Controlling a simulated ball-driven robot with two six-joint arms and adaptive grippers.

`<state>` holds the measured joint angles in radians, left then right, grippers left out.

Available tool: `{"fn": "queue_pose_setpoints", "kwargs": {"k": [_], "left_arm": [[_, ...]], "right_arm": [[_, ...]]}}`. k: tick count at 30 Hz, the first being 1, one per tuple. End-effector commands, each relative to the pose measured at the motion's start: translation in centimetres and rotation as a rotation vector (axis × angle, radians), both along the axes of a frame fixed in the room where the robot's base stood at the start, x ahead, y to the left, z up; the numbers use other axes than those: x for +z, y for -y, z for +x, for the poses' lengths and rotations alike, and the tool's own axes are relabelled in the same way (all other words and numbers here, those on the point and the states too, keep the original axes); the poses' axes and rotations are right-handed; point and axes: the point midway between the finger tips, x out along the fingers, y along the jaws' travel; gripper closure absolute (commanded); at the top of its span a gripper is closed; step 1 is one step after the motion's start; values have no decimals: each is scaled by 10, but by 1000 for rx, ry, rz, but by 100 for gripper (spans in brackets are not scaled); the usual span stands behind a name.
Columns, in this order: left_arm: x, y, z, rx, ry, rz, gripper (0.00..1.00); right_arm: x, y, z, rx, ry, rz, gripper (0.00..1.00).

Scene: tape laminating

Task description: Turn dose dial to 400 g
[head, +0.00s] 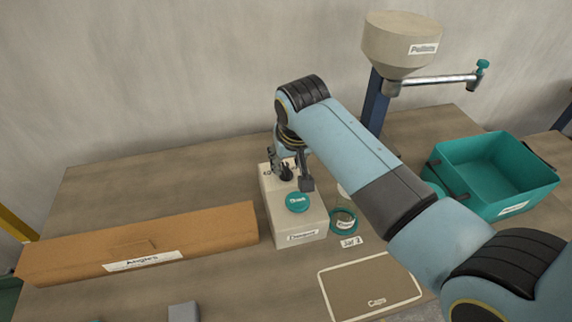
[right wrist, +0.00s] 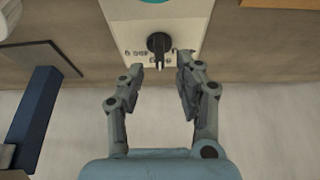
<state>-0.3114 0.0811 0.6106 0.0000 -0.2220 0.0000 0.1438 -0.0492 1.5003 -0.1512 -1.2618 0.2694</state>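The dose dial (right wrist: 159,45) is a black pointer knob on the face of a cream dispenser box (head: 297,222). In the right wrist view it stands between and just beyond the fingertips, with small markings around it too small to read. My right gripper (right wrist: 160,72) is open, one finger on each side of the knob and apart from it. In the head view the right gripper (head: 293,180) is over the back of the box and partly hides the dial. A teal round button (head: 298,202) is on top of the box. My left gripper is not in view.
A teal ring labelled as a jar (head: 343,221) stands right of the box. A long cardboard box (head: 140,240) is at left and a teal bin (head: 490,175) at right. A pellet hopper (head: 400,45) with a metal arm stands behind. A framed mat (head: 370,286) lies in front.

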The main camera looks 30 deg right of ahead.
Motion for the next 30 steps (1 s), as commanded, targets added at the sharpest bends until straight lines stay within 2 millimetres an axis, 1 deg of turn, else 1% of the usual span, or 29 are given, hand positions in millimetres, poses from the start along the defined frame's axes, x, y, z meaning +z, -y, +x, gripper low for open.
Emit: {"fn": "queue_pose_setpoints", "kwargs": {"k": [1,6,10,17,20,25,30], "left_arm": [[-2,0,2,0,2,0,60],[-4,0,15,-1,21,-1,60],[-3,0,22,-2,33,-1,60],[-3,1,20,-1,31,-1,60],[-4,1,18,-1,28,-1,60],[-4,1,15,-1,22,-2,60],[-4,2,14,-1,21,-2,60]], "right_arm": [[-10,1,3,1,-3,-1,65],[-28,3,10,0,-1,0,65],[-33,4,13,-1,-1,1,65],[-33,4,13,-1,0,0,65],[-33,4,13,0,0,0,77],[-33,4,13,0,0,0,99],[-33,4,13,0,0,0,100]]}}
